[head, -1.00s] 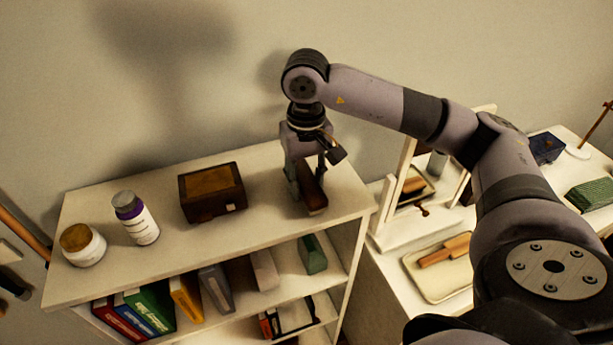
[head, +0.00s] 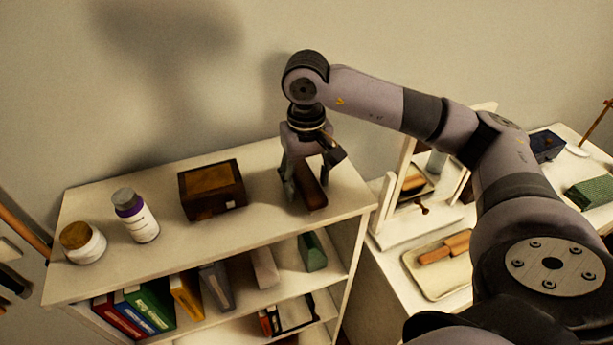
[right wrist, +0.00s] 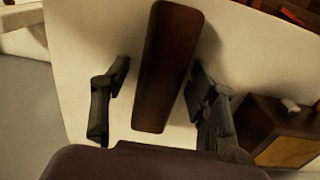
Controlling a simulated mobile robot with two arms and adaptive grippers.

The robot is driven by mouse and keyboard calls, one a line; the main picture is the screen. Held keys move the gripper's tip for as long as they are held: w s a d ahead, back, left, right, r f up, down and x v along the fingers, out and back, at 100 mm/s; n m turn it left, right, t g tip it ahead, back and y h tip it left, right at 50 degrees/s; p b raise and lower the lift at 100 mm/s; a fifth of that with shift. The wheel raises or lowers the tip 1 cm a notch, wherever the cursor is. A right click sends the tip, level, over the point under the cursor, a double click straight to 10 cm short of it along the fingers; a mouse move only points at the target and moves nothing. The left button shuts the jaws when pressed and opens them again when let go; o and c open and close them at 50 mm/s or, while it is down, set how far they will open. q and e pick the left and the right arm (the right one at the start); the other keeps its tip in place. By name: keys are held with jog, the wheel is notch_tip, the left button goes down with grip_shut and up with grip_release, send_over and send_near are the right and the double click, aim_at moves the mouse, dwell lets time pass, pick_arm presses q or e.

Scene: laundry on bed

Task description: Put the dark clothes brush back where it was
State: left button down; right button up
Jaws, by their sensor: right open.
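The dark brown clothes brush (head: 311,190) lies on the top of the white shelf unit (head: 250,236), towards its right end. It also shows in the right wrist view (right wrist: 168,68) as a long dark bar. My right gripper (head: 306,178) reaches down over the brush and is open. In the right wrist view its two fingers (right wrist: 157,92) stand on either side of the brush, with a visible gap on each side. My left gripper is not in view.
A dark wooden box (head: 213,203), a white bottle with a purple band (head: 139,222) and a jar (head: 83,245) stand left along the shelf top. Books fill lower shelves. At right a white table holds a mirror stand and a tray (head: 436,283) with a wooden brush.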

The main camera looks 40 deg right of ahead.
aim_at(306, 178)
jog(key=shift+r, duration=0.3)
notch_tip(306, 178, up, 5)
jog(key=shift+f+b, duration=0.1)
jog(key=shift+b, duration=1.05)
notch_tip(306, 178, up, 5)
jog(key=shift+f, duration=0.1)
jog(key=shift+r, duration=1)
